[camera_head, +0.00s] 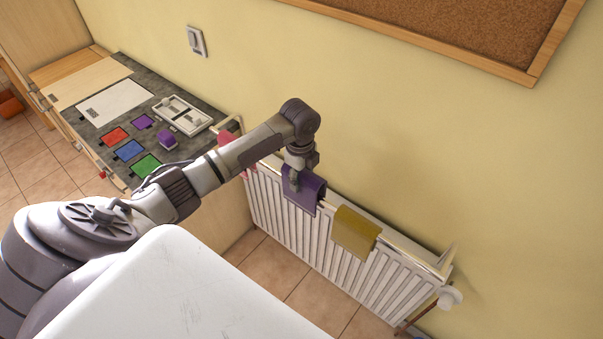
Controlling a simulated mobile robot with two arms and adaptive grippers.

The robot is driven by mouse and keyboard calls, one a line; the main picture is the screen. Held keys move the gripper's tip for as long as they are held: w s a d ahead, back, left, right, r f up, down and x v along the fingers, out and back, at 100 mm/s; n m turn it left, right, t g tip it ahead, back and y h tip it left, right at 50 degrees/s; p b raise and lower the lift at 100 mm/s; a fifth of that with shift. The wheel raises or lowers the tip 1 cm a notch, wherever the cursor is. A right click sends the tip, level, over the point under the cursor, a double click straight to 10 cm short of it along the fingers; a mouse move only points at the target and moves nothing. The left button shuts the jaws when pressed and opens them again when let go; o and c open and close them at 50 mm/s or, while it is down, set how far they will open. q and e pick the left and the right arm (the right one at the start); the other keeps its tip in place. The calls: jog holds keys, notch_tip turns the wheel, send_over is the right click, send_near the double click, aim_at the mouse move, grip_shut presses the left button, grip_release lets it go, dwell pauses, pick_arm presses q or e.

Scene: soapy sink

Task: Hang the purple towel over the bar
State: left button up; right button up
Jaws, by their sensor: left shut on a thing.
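The purple towel (305,192) is at the bar above the white radiator, its front flap hanging down over the radiator's face. My left gripper (294,184) points down at the towel's left upper part and is shut on it. The gripper hides part of the towel, and its back side cannot be seen. The bar (404,256) runs along the top of the radiator (275,214). My right gripper does not show.
A yellow towel (355,232) hangs over the bar to the right of the purple one. A pink-red cloth (226,138) shows at the bar's left end, partly behind my arm.

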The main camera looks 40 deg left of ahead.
pick_arm(q)
jog(key=shift+f+b, duration=0.95)
jog(key=shift+f, duration=1.35)
jog(key=o, duration=1.3)
